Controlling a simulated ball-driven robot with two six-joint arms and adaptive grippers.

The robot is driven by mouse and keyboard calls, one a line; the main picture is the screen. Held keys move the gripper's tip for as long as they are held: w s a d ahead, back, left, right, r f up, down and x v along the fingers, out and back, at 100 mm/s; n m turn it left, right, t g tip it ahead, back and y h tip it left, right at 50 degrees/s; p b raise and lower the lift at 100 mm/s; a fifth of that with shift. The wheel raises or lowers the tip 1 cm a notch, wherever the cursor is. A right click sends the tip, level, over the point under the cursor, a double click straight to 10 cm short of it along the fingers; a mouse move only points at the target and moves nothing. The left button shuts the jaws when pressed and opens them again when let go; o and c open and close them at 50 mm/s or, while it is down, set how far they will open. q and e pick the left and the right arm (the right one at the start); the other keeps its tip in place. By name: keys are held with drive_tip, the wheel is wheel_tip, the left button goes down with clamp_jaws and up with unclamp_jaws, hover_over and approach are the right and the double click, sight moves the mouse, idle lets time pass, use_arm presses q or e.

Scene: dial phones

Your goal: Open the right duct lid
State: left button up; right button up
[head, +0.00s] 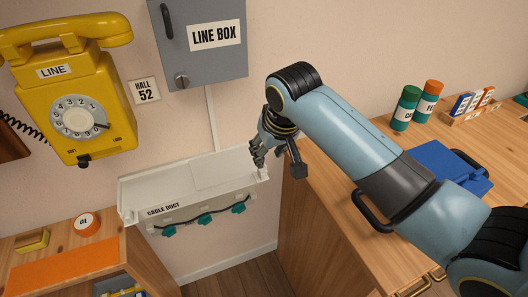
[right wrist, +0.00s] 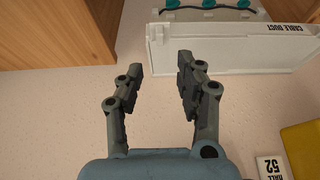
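The white cable duct (head: 137,190) is fixed low on the wall in the head view, with a "CABLE DUCT" label on its front left. A seam divides its top, and the right lid (head: 225,172) looks flat and closed. My right gripper (head: 257,159) is at the duct's right end, close to the lid; contact cannot be told. My left gripper is not in view.
A grey line box (head: 200,55) hangs above the duct, and a yellow dial phone (head: 75,95) is at left. A wooden counter (head: 335,205) stands right of the duct, holding a blue case (head: 430,165) and cans. A lower wooden shelf (head: 60,235) is at left.

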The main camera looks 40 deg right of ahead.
sight(262, 171)
drive_tip(key=b+x, duration=0.1)
drive_tip(key=x, duration=1)
drive_tip(key=shift+w+r, duration=0.1)
clamp_jaws()
